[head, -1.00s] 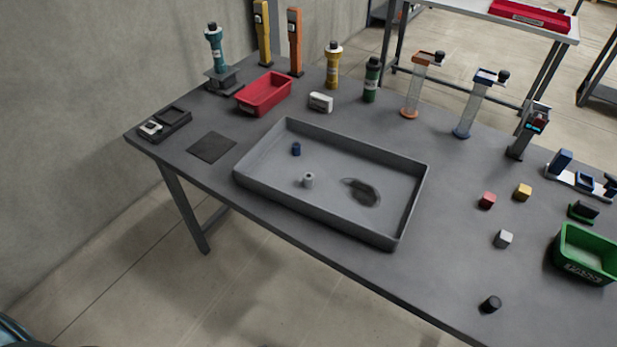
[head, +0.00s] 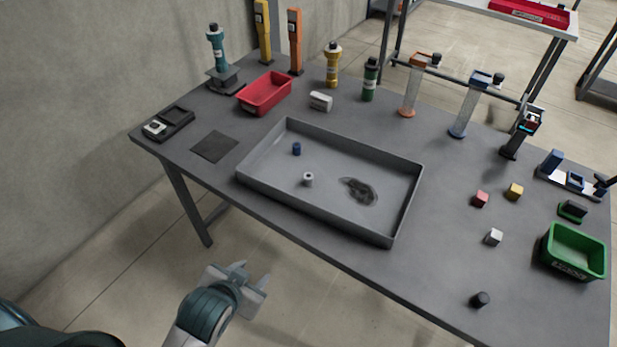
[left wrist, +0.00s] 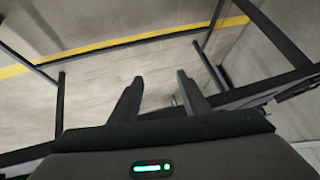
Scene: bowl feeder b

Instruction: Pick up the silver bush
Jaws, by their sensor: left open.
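The silver bush (head: 308,179) is a small light grey cylinder with a dark hole in its top. It stands in the large grey tray (head: 330,226) on the table, left of a dark patch on the tray floor. My left gripper (head: 253,274) is open and empty, in front of the table's near edge and apart from the tray. In the left wrist view its two fingers (left wrist: 158,90) are spread, with floor and table legs beyond them. The bush cannot be made out in that view. My right gripper is not in view.
A dark blue bush (head: 297,149) stands in the same tray, behind the silver one. A red bin (head: 264,94) and upright bottles are behind the tray. Small cubes, a black cylinder (head: 480,299) and a green bin (head: 573,254) are at the right. The table's front edge lies between my gripper and the tray.

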